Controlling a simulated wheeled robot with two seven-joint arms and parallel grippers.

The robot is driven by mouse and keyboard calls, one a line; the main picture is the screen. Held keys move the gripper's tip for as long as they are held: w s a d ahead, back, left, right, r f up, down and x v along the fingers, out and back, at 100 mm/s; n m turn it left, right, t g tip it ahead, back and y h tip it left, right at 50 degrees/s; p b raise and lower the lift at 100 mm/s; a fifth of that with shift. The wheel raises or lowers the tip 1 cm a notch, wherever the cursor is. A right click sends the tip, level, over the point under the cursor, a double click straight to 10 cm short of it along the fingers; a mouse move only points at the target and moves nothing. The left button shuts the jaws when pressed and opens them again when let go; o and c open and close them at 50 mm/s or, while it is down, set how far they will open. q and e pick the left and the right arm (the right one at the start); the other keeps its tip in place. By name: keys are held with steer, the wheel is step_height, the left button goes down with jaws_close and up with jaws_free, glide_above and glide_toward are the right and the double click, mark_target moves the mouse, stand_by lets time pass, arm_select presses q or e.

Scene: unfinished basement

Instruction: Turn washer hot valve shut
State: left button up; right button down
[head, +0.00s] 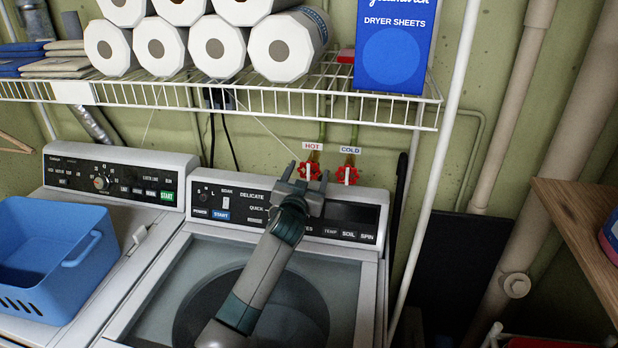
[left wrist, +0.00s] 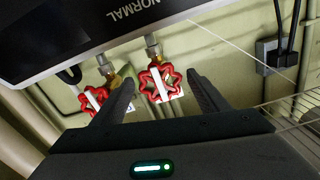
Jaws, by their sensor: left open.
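The hot valve is a red lobed handwheel with a white bar across it, under the HOT label on the wall behind the washer (head: 345,270). In the head view the hot valve (head: 309,171) is partly hidden by my left gripper (head: 307,176), which reaches up over the washer's control panel. In the left wrist view, which is turned over, the hot valve (left wrist: 160,86) shows between the open fingers of my left gripper (left wrist: 160,82), with gaps on both sides. The similar cold valve (head: 347,175) is to its right in the head view. My right gripper is out of view.
A white wire shelf (head: 270,103) with paper rolls and a dryer sheets box (head: 393,45) hangs above the valves. A dryer with a blue basket (head: 85,245) stands left. The cold valve (left wrist: 95,99) is close beside one finger in the left wrist view.

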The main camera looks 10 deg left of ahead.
arm_select(q)
steer(key=shift+w, duration=0.7)
steer(key=c, duration=1.1)
steer(key=shift+o, duration=0.3)
